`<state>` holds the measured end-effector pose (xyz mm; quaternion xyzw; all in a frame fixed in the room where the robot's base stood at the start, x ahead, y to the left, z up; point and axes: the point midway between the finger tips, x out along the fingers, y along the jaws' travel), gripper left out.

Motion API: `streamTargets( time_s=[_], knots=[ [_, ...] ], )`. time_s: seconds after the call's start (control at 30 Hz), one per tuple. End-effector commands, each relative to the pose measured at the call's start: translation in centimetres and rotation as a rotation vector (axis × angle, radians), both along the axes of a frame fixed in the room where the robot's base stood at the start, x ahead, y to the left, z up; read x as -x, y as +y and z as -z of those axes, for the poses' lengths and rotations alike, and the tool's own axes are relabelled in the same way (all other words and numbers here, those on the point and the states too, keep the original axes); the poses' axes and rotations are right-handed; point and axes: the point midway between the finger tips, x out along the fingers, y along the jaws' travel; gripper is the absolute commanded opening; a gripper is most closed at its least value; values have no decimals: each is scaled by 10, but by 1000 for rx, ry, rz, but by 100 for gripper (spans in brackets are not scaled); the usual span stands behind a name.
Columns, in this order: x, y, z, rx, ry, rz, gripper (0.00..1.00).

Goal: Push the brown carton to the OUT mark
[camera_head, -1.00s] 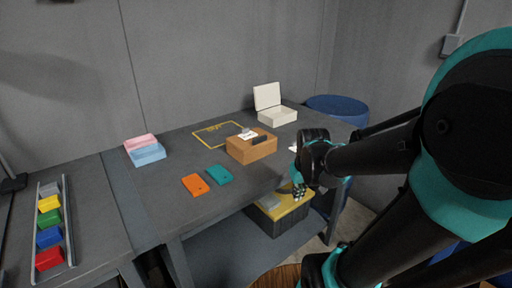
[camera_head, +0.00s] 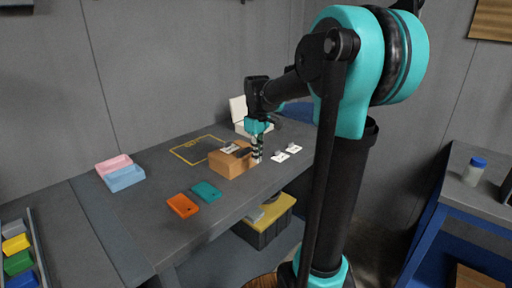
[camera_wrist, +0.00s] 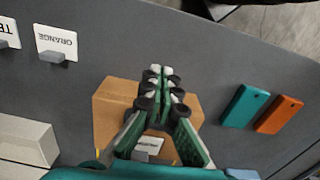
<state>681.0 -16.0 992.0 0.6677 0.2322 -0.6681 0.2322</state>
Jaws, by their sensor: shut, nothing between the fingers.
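The brown carton (camera_head: 228,165) sits on the grey table, with a pale label on top. The OUT mark is a yellow outline (camera_head: 181,156) on the table just behind and left of the carton; the carton's front-right body stands outside it. My gripper (camera_head: 256,158) is shut and empty, pointing down at the carton's right end; I cannot tell whether it touches. In the wrist view my fingers (camera_wrist: 160,85) hide the middle of the carton (camera_wrist: 108,112). The OUT lettering is not readable now.
An orange piece (camera_head: 182,205) and a teal piece (camera_head: 206,191) lie in front of the carton. A white open box (camera_head: 238,107) stands behind.

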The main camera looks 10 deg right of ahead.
Motion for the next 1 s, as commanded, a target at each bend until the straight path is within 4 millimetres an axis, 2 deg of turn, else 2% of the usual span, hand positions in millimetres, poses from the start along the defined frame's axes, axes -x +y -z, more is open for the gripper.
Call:
streamTargets(
  time_s=[0.2,0.3,0.5,1.0],
  knots=[
    [0,0,41,0,0,1,0],
    [-14,11,38,-1,-1,-2,0],
    [-28,22,38,0,0,0,0],
    [-35,28,38,-1,-1,0,0]
  ],
)
